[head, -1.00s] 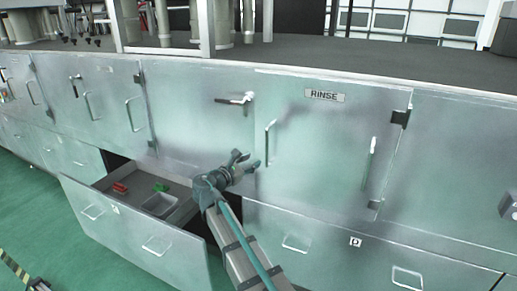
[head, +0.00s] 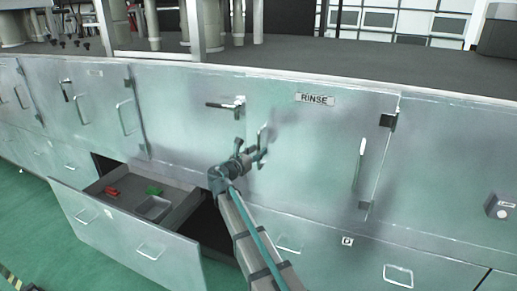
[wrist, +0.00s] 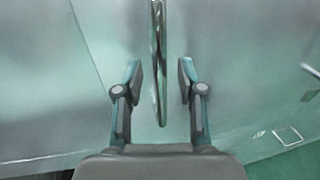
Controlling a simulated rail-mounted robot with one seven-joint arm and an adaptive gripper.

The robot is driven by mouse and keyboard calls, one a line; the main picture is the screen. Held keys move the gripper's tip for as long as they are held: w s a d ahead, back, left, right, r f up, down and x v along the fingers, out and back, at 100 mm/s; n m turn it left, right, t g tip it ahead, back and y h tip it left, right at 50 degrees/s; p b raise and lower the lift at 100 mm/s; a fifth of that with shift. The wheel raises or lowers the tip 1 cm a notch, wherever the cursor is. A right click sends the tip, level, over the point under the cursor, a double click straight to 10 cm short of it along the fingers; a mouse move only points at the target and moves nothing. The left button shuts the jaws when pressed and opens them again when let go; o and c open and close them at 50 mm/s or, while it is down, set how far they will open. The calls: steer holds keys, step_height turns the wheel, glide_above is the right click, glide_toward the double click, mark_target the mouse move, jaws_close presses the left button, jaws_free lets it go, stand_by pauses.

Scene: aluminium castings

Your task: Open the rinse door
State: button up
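The rinse door (head: 315,150) is a grey metal panel with a "RINSE" label (head: 314,99) at its top. It looks shut, flush with the panels beside it. Its upright bar handle (head: 263,138) is near its left edge; hinges show at its right edge. My gripper (head: 250,151) is at the lower part of this handle. In the wrist view, my open gripper (wrist: 160,83) has one finger on each side of the handle (wrist: 158,45), with a visible gap to both. Whether the bar lies fully between the fingertips in depth is unclear.
A lever latch (head: 225,104) sticks out left of the door. An open drawer (head: 125,232) below left holds a red item (head: 112,191), a green item (head: 153,190) and a small tray (head: 153,208). A second upright bar (head: 359,165) is near the hinges. Space before the door looks clear.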

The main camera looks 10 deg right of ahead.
steer(key=shift+w+d, duration=0.45)
jaws_close()
